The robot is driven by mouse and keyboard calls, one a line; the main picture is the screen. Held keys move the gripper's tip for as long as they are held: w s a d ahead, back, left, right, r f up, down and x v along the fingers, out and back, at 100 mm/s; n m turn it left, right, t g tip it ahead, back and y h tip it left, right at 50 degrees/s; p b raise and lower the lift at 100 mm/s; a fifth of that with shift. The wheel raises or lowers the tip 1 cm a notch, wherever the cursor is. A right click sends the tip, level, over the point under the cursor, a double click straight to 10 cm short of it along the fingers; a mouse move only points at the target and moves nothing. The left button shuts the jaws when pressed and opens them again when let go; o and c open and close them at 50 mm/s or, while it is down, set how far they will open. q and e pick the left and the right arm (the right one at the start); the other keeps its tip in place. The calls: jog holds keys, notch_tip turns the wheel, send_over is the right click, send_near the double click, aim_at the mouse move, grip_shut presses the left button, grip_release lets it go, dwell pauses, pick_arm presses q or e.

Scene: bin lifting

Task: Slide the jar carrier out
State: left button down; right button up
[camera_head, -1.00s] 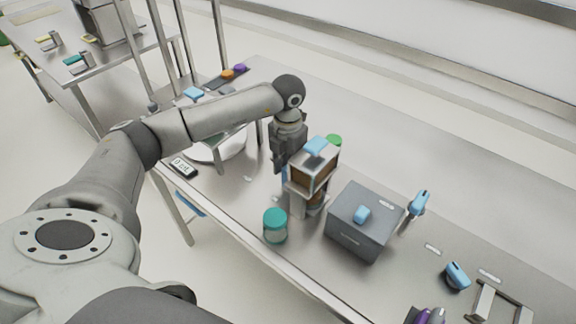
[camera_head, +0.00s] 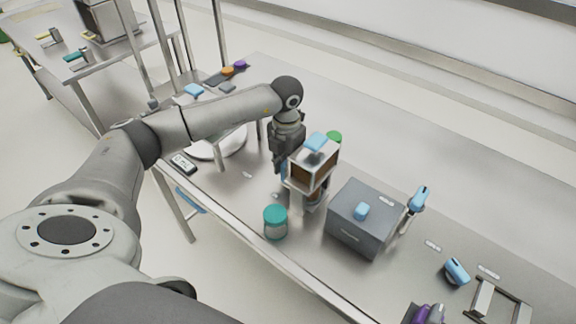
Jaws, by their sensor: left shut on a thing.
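The jar carrier (camera_head: 299,178) is a pale metal frame with a light blue top piece and a brown-amber face, in the middle of the head view. My left gripper (camera_head: 283,172) points down at its left side and is shut on it. The gripper's fingertips are partly hidden, so the exact hold is unclear. Part of a jar or stand shows beneath the carrier. A jar with a teal lid (camera_head: 275,222) stands apart in front, near the table edge. A green lid (camera_head: 334,137) shows behind the carrier. My right gripper is not in view.
A grey box (camera_head: 363,232) with a blue knob stands close right of the carrier. Blue-handled items (camera_head: 456,272) and a metal frame (camera_head: 500,303) lie farther right. A round pale dish (camera_head: 220,143) is behind my left arm. The table's back right is clear.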

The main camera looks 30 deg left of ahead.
pick_arm(q)
jog(key=a+b, duration=0.1)
jog(key=a, duration=0.2)
jog(key=a+b, duration=0.1)
jog(key=a, duration=0.2)
jog(key=w+a+b, duration=0.1)
jog(key=a, duration=0.3)
jog(key=shift+a, duration=0.45)
jog(key=shift+r, duration=0.1)
jog(key=c, duration=1.6)
grip_release()
jog(key=shift+a, duration=0.1)
jog(key=shift+o, duration=0.2)
notch_tip(320, 180, up, 12)
